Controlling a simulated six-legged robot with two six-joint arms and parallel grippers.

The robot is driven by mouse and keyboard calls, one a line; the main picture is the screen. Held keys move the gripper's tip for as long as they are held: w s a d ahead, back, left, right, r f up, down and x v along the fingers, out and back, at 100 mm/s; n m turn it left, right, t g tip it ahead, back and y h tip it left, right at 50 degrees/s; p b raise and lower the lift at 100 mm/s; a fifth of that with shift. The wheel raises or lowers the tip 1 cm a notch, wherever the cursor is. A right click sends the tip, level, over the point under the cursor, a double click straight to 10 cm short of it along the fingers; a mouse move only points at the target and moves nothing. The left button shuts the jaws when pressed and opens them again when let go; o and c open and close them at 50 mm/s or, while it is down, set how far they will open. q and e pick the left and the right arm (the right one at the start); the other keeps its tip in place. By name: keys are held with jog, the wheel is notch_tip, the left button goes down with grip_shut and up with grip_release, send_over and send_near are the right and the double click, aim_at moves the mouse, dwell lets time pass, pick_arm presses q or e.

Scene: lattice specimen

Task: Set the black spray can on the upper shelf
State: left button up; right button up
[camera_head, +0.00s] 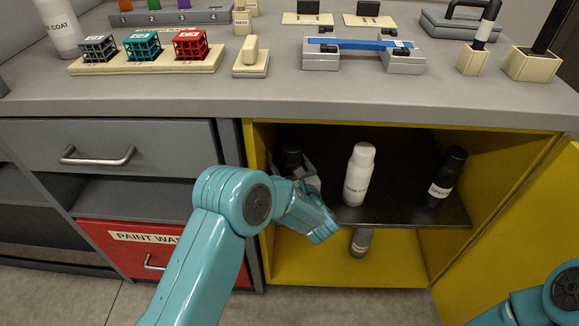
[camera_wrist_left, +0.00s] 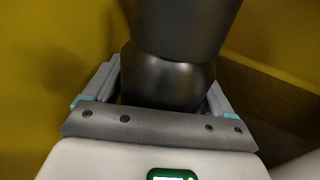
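A black spray can (camera_head: 290,156) is at the left end of the dark upper shelf (camera_head: 400,205) inside the yellow cabinet. My left gripper (camera_head: 303,170) reaches in from the front and is around this can, partly hiding its lower part. In the left wrist view the dark can (camera_wrist_left: 168,75) stands between the two fingers (camera_wrist_left: 165,92), which lie close against both sides, so the gripper looks shut on it. Whether its base rests on the shelf is hidden. My right gripper is not in view; only part of that arm shows at lower right.
A white can (camera_head: 359,175) stands mid-shelf and a black labelled can (camera_head: 446,178) to its right. A grey can (camera_head: 361,241) is below the shelf. The yellow door (camera_head: 520,245) is open at right. The counter (camera_head: 300,100) overhangs the cabinet.

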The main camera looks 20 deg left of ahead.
pick_arm(q)
jog(key=p+v, duration=0.2)
jog(key=v, duration=1)
jog(key=shift+r+p, duration=0.2)
jog(key=shift+p, duration=0.15)
